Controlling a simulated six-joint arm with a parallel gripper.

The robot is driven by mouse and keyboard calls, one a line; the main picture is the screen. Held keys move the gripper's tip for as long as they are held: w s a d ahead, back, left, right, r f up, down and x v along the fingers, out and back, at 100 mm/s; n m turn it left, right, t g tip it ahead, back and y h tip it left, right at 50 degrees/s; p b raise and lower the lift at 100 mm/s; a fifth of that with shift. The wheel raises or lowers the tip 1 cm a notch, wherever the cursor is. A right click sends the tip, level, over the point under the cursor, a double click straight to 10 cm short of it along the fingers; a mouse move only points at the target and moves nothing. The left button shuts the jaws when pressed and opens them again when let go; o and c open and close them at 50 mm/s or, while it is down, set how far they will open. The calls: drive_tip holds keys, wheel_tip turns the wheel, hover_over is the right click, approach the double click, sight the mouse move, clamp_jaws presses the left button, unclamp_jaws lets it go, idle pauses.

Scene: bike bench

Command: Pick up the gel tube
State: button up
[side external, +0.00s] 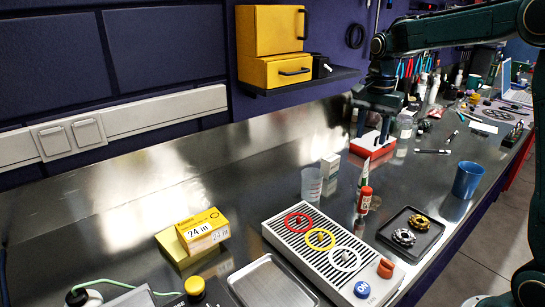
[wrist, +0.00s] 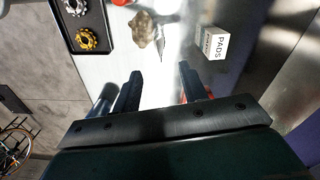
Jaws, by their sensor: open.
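A slim pale tube with a tapering top (side external: 364,174), which looks like the gel tube, stands upright on the steel bench behind a short red cylinder (side external: 364,199). In the wrist view a narrow pointed shape (wrist: 160,45) near the top middle seems to be the same tube, beyond my fingertips. My gripper (side external: 372,138) is open and points down, farther back along the bench than the tube, above a red and white box (side external: 372,149). Its two fingers show apart in the wrist view (wrist: 160,80), with nothing held between them.
A small white box marked PADS (wrist: 215,42) and a clear beaker (side external: 311,185) stand left of the tube in the side view. A black tray with sprockets (side external: 411,234), a blue cup (side external: 467,180) and a ringed panel (side external: 332,255) lie to the right and front.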

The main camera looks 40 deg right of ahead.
sight(366, 169)
drive_tip(key=shift+f, duration=3.1)
drive_tip(key=shift+f, duration=2.6)
clamp_jaws()
